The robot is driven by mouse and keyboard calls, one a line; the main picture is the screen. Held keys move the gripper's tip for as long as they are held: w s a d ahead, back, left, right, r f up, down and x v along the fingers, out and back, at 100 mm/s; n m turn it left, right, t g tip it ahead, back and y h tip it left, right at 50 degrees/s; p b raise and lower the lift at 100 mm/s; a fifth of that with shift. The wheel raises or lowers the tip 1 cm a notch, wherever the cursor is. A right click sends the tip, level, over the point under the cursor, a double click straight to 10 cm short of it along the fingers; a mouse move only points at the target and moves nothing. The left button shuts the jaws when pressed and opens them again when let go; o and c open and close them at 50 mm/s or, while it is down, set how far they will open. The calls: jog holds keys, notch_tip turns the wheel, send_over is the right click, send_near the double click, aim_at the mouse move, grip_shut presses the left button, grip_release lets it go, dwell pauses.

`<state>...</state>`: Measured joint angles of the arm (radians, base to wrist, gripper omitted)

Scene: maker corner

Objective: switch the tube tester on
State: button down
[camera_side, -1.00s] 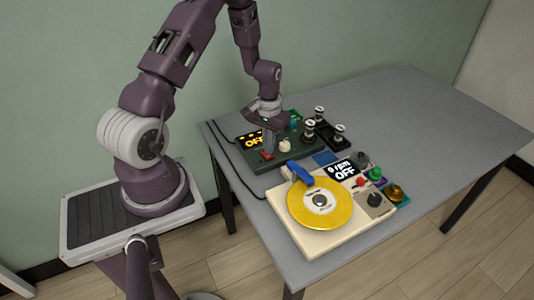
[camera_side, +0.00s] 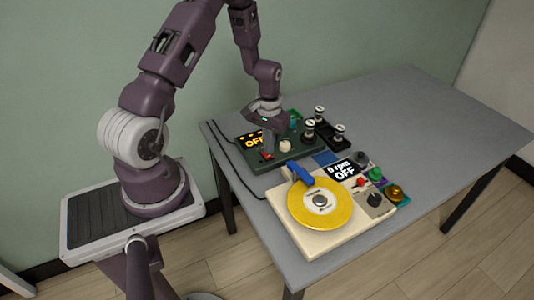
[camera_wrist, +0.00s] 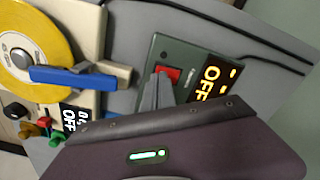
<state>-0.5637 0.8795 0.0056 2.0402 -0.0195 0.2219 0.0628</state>
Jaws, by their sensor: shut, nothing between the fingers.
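The tube tester is a dark green box (camera_side: 307,159) at the back left of the table, with a display (camera_side: 250,140) that reads OFF in orange. Its red switch (camera_side: 266,156) sits near the front left corner, and it also shows in the wrist view (camera_wrist: 168,75). My gripper (camera_side: 268,151) is shut and empty, pointing down over the tester. In the wrist view its fingertips (camera_wrist: 158,80) are right at the red switch and overlap it; I cannot tell whether they touch it. The gripper body hides much of the tester there.
A cream turntable unit (camera_side: 318,238) with a yellow disc (camera_side: 335,213), a blue arm (camera_side: 300,172) and a display reading 0 rpm OFF (camera_side: 342,170) stands in front. The table's right side (camera_side: 440,130) is clear.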

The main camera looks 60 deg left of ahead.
jog(key=shift+f, duration=0.9)
dwell(0.8)
jog(key=shift+r, duration=3.5)
jog(key=s+d+r+m+t, duration=0.2)
jog(key=d+r, duration=0.4)
jog(key=r, duration=0.4)
jog(key=s+d+r+m+t, duration=0.1)
jog(key=s+d+r, duration=0.1)
jog(key=d+r, duration=0.6)
jog(key=s+d+r+m+t, duration=0.1)
jog(key=s+d+r, duration=0.2)
jog(key=s, duration=0.4)
jog(key=s+d+r+m+t, duration=0.1)
jog(key=s+d+r+m, duration=0.1)
jog(key=s+r, duration=0.3)
jog(key=shift+s+d+t, duration=0.3)
jog(key=shift+s+d, duration=0.2)
jog(key=shift+s, duration=0.5)
